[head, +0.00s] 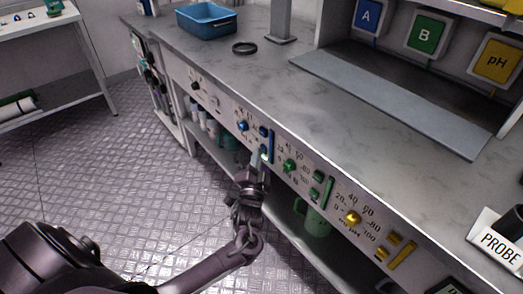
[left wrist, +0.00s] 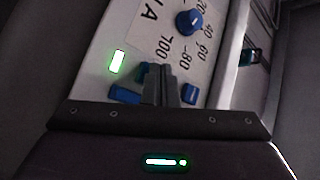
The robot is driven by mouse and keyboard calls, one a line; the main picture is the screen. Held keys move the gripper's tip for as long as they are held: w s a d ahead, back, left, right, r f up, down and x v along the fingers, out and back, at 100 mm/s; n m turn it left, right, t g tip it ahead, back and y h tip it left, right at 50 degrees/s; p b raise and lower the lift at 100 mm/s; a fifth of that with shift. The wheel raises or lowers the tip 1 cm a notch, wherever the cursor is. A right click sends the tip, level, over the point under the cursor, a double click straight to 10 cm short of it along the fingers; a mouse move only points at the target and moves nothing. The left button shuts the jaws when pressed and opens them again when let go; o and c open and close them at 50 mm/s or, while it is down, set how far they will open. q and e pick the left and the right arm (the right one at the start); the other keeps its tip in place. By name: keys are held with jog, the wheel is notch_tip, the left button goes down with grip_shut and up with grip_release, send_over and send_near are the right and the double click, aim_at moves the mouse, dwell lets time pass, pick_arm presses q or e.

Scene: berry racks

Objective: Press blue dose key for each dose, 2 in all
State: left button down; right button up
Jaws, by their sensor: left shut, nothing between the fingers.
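The blue control group on the bench front has a round blue knob (head: 243,126) and blue keys, one of them the upper blue key (head: 263,131). My left gripper (head: 258,160) is shut and empty, its fingertips at the panel by the lower blue key. In the left wrist view, the shut fingers (left wrist: 160,84) partly cover one blue key (left wrist: 125,94). Another blue key (left wrist: 190,94) lies to their right, and the blue knob (left wrist: 189,22) is above. A lit green-white lamp (left wrist: 117,61) is near the covered key. I cannot tell whether the fingertips touch it. My right gripper is out of view.
A green knob (head: 290,165) and a yellow knob (head: 352,217) with their keys sit further right along the panel. On the bench are a blue tray (head: 207,21), a dark ring (head: 244,48) and a PROBE label (head: 497,243). Open floor (head: 120,170) lies left.

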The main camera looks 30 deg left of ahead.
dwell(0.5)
pick_arm(q)
jog(key=shift+s+a+p, duration=0.3)
jog(key=shift+s+p, duration=0.3)
jog(key=shift+s, duration=0.15)
jog(key=s+p, duration=0.1)
jog(key=s+a, duration=0.1)
jog(key=s, duration=0.1)
jog(key=s+a+p, duration=0.1)
jog(key=shift+s+p, duration=0.3)
dwell(0.5)
